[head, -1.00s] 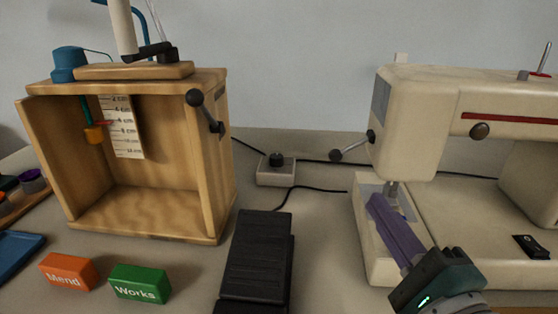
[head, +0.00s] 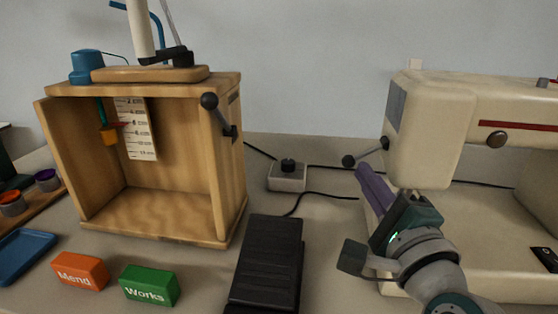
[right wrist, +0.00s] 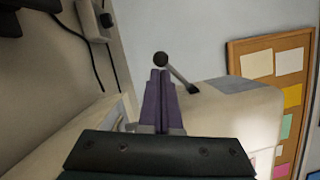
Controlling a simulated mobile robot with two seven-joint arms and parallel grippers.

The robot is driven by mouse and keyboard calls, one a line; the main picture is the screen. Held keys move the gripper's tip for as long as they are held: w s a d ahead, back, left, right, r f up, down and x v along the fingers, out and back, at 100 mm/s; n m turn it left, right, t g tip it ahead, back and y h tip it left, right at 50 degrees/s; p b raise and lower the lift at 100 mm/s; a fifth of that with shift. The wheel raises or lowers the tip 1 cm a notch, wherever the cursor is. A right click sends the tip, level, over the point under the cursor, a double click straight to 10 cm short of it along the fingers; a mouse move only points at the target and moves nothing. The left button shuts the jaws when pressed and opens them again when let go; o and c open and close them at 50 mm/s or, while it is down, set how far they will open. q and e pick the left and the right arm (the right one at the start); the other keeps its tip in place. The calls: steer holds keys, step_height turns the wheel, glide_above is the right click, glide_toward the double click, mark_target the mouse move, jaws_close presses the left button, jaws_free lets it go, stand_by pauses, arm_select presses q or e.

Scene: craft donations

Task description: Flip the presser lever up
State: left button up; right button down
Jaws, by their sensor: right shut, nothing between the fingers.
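The presser lever is a short dark rod with a black ball knob (head: 348,161) on the left side of the cream sewing machine's head (head: 432,125). It slopes down to the left from its pivot. My right gripper (head: 362,168) has purple fingers, shut and empty, with the tips just below and right of the knob in the head view. In the right wrist view the knob (right wrist: 160,59) shows just beyond the fingertips (right wrist: 160,72). I cannot tell whether they touch. My left gripper is not in view.
A wooden box (head: 150,215) with its own ball-ended lever (head: 209,101) stands at left. A black foot pedal (head: 268,262), a small switch box (head: 288,177) with cables, and orange (head: 80,271) and green (head: 149,286) blocks lie on the table.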

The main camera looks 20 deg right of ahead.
steer(key=shift+w+a+m+b, duration=0.1)
steer(key=shift+m+b, duration=0.2)
steer(key=shift+m, duration=0.1)
steer(key=shift+a+r+m+b, duration=0.1)
steer(key=shift+m+b, duration=0.2)
